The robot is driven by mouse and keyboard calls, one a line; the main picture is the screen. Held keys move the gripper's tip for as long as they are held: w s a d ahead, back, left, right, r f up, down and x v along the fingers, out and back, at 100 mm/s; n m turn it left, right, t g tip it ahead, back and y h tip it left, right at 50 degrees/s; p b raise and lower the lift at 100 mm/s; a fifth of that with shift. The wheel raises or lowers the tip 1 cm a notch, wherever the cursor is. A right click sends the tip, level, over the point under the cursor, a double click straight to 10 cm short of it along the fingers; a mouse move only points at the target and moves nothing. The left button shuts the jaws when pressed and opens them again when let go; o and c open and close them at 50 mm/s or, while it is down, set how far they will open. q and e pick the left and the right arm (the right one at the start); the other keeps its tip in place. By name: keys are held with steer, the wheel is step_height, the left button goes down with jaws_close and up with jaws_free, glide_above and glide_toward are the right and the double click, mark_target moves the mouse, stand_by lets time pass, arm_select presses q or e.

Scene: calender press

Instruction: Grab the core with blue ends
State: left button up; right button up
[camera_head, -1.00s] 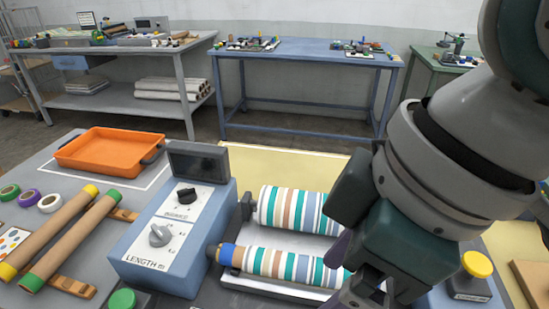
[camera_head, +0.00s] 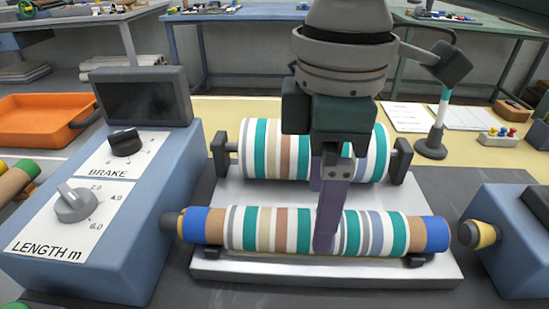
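The core with blue ends (camera_head: 215,226) lies level in front of the press, wound with a striped teal, white, tan and grey web. Its right blue end (camera_head: 437,233) stands apart from the yellow-ringed cone (camera_head: 478,234). Its left end is close to the dark left cone (camera_head: 170,222). My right gripper (camera_head: 322,205) comes down from above at the middle of this roll. One purple finger lies across its front and the other shows behind it. Whether the fingers press on the roll cannot be told. My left gripper is out of view.
A thicker striped roll (camera_head: 255,150) sits just behind on its brackets. The blue control box (camera_head: 110,200) with BRAKE and LENGTH dials stands left, and a blue block (camera_head: 500,225) stands right. An upright stand (camera_head: 431,149) is at the back right. An orange tray (camera_head: 40,115) is far left.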

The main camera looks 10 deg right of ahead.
step_height(320, 180, down, 5)
steer(key=shift+w+b, duration=0.1)
steer(key=shift+b, duration=0.35)
jaws_close()
stand_by(0.4)
steer(key=shift+r, duration=0.15)
